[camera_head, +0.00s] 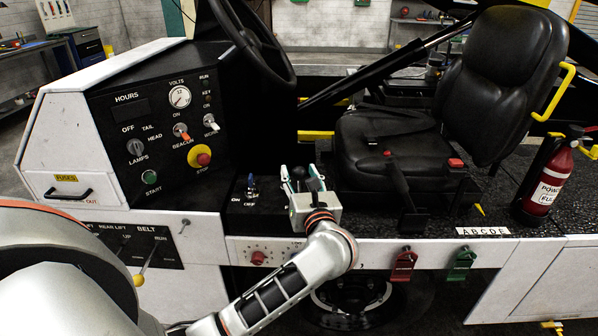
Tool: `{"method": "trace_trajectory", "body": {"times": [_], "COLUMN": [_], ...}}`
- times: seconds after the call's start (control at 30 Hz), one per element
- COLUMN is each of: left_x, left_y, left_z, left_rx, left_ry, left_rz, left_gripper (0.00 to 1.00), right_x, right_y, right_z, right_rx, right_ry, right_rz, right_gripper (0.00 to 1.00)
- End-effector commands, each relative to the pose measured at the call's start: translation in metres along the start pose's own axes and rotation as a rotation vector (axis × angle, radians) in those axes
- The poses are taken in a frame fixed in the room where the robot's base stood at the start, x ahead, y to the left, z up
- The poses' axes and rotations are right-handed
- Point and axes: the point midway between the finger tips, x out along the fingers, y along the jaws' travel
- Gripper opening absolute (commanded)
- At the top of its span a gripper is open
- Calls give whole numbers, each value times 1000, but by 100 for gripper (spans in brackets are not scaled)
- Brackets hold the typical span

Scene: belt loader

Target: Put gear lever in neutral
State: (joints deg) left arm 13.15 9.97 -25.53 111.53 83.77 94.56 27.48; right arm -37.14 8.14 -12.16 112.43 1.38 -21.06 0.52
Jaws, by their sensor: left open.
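My left gripper (301,178) is in the middle of the camera_head view, over the dark console to the left of the seat. Its fingers are open and point away from me. A dark knob (298,172), which looks like the top of the gear lever, shows between or just behind the fingers. I cannot tell whether they touch it. The lever's lower part and any gear markings are hidden behind the gripper. My right gripper is not in view.
A blue-tipped switch (251,185) stands on the console just left of my gripper. The black steering wheel (252,45) is above, and the black seat (385,150) is to the right. A dashboard (160,125) with a red stop button (202,156) is at left. A red extinguisher (549,185) stands far right.

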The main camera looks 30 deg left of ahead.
Motion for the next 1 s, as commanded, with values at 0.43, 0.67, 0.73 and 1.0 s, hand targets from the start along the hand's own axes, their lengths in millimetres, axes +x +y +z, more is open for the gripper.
{"method": "trace_trajectory", "body": {"times": [0.43,0.67,0.73,1.0], "left_x": [9,9,12,61], "left_y": [0,0,0,-12], "left_z": [0,0,1,13], "left_rx": [1,1,1,1], "left_ry": [0,-1,-1,-3], "left_rz": [0,0,1,2], "left_gripper": [32,0,0,0], "right_x": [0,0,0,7], "right_y": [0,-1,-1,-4], "right_z": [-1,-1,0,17], "right_rx": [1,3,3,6], "right_ry": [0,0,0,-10], "right_rz": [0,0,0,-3], "right_gripper": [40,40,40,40]}}
